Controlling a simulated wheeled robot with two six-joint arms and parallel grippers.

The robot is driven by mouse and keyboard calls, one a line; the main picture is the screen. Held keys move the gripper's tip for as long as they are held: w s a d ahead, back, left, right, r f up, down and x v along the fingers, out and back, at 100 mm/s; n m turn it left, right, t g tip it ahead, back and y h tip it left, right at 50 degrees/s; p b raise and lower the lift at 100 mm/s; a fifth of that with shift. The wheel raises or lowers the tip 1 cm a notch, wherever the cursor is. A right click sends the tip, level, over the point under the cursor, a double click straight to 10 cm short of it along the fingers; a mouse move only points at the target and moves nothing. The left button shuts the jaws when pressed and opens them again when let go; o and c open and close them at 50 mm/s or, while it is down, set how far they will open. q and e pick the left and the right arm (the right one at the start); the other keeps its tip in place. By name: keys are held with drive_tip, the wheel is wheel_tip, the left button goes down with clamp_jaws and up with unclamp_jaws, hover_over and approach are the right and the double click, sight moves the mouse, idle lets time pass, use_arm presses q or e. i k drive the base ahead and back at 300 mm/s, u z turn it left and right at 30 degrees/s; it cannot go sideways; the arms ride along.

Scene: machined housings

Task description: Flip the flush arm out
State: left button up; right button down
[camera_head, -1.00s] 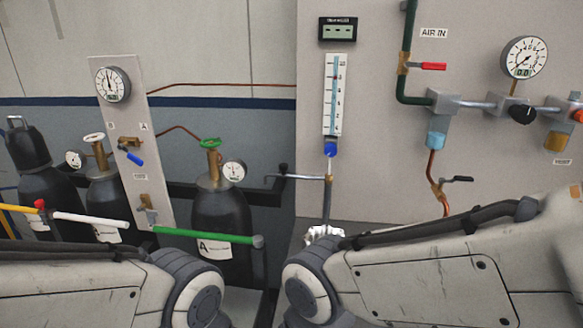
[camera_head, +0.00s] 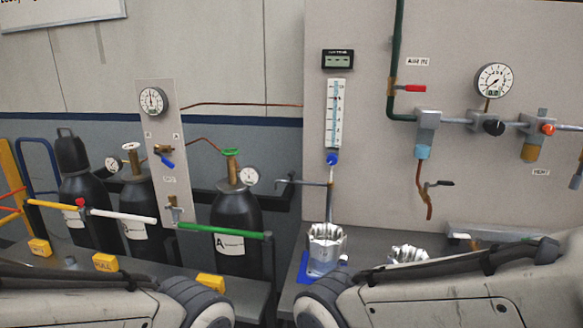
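A thin grey arm (camera_head: 302,183), likely the flush arm, reaches left from the top of an upright post (camera_head: 329,203) in front of the grey panel. Its far left end bends down. The post stands below the blue-tipped flow tube (camera_head: 333,115). Directly below the post, a silvery machined housing (camera_head: 324,245) stands on a blue base (camera_head: 318,268). A second housing (camera_head: 408,253) stands to the right, partly hidden by my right arm. Both of my arms cross the bottom of the picture, but neither gripper shows. Nothing of mine touches the thin arm.
Dark gas bottles (camera_head: 236,222) stand at left behind a rail with a green section (camera_head: 220,230). Yellow blocks (camera_head: 105,262) sit on the ledge in front. A red-handled valve (camera_head: 408,88) and a round gauge (camera_head: 494,80) are on the panel. The space left of the post looks open.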

sight(330, 185)
drive_tip(key=u, duration=0.75)
drive_tip(key=i, duration=0.75)
drive_tip(key=z, duration=0.25)
